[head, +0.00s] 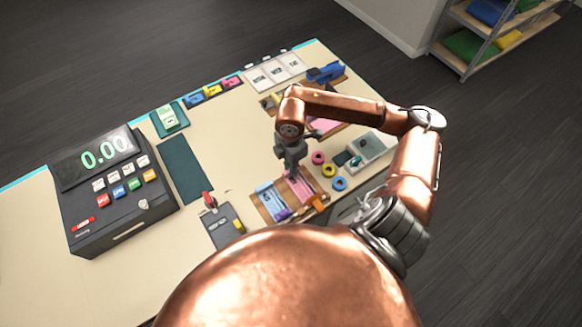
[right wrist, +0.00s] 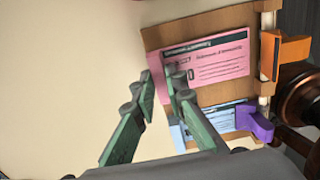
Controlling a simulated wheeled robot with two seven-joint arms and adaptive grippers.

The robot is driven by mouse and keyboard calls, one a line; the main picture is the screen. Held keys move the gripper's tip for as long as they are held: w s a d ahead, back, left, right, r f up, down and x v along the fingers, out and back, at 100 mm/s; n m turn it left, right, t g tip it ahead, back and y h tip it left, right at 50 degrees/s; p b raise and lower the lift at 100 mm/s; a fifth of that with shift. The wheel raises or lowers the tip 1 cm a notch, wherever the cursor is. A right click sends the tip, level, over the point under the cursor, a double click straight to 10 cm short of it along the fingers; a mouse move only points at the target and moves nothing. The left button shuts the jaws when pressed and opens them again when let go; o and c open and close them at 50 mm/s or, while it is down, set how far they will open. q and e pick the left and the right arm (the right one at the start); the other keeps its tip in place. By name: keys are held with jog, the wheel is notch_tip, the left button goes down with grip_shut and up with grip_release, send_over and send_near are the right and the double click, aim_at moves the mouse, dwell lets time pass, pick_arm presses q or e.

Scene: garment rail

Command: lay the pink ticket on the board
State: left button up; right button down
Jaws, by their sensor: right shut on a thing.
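The pink ticket (head: 300,187) lies over a brown board (head: 266,211), beside a blue ticket (head: 269,197). My right gripper (head: 292,177) points down at the ticket's far end. In the right wrist view its green fingers (right wrist: 160,82) are closed on the ticket's left edge. I cannot tell whether the clip grips the ticket. My left gripper is not in view.
A purple clip (right wrist: 255,122) sits by the blue ticket. A dark green mat (head: 184,168) lies bare left of my gripper. A cash register (head: 112,190) stands further left. Tape rolls (head: 328,170) and a grey tray (head: 372,150) are close on the right.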

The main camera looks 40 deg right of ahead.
dwell(0.3)
jog(key=c, duration=1.9)
grip_release()
jog(key=shift+o, duration=0.5)
jog(key=o, duration=0.4)
jog(key=shift+r+p, duration=1.7)
jog(key=shift+r, duration=0.8)
jog(key=shift+r, duration=0.1)
jog(key=shift+r+p, duration=1.6)
jog(key=shift+r, duration=0.75)
